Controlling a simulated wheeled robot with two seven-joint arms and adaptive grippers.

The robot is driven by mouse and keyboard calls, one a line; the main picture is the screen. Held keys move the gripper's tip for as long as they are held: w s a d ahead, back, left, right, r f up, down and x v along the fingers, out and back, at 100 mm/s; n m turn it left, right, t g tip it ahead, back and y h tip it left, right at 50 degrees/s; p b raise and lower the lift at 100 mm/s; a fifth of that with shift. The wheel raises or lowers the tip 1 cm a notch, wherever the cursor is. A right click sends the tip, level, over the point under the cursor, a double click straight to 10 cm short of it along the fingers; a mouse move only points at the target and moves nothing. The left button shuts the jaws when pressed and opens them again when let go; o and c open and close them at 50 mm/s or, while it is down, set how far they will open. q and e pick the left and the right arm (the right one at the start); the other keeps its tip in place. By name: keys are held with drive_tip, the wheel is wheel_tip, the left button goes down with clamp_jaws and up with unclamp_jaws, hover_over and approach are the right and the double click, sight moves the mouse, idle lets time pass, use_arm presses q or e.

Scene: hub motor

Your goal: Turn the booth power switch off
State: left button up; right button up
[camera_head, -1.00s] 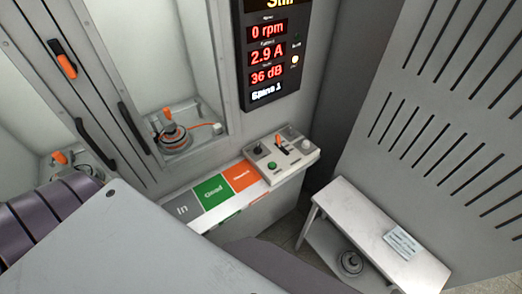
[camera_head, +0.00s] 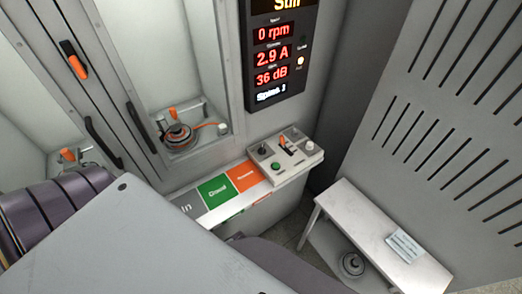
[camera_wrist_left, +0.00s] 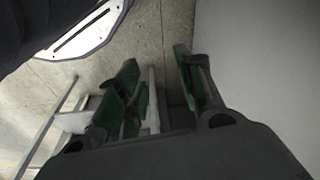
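The control box (camera_head: 286,157) stands on a ledge below the display. It carries a black toggle (camera_head: 264,147), an orange-tipped lever (camera_head: 284,142), a green button (camera_head: 275,165) and a pale round knob (camera_head: 309,145). Its labels are too small to read, so I cannot tell which control is the power switch. My left gripper (camera_wrist_left: 160,90) shows in the left wrist view, its green-padded fingers apart, with nothing held between them. Neither gripper shows in the head view. No control is visible in the left wrist view.
A display (camera_head: 275,55) reads 0 rpm, 2.9 A and 36 dB. A motor (camera_head: 178,137) sits behind the booth window. Grey, green (camera_head: 217,190) and orange zones line the ledge. A white bench (camera_head: 370,232) with a paper (camera_head: 404,246) stands right. My arm covers the lower left.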

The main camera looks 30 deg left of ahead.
use_arm(q)
drive_tip(key=w+r, duration=0.5)
drive_tip(key=r, duration=1)
wheel_tip(320, 180, up, 23)
drive_tip(key=n+t+y+p, duration=0.2)
drive_tip(key=n, duration=0.5)
hover_over(261, 151)
drive_tip(key=s+d, duration=0.2)
drive_tip(key=s, duration=0.3)
drive_tip(key=shift+r, duration=0.1)
drive_tip(key=shift+p+x, duration=0.35)
drive_tip(key=shift+x, duration=6.5)
drive_tip(key=shift+d, duration=0.1)
clamp_jaws()
